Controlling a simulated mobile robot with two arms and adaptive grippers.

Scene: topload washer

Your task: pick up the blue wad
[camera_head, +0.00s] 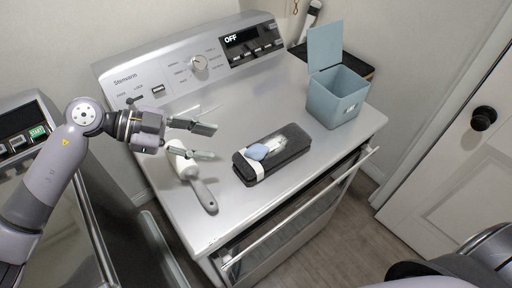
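The blue wad (257,151) is a small light-blue lump. It lies at the left part of a dark grey, flat-topped block (285,157), beside a whitish patch on its top. My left gripper (214,142) comes in from the left over the washer top, its two fingers spread apart with nothing seen between them. Its fingertips point right towards the wad, with a clear gap in the picture between them and it. My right gripper is not in view; only parts of my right arm show at the bottom right.
A white-headed brush or roller with a grey handle (206,193) lies under and beside my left gripper's lower finger. A blue bin (338,100) with its lid up stands at the back right of the washer (215,228). A white door (455,160) is at right.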

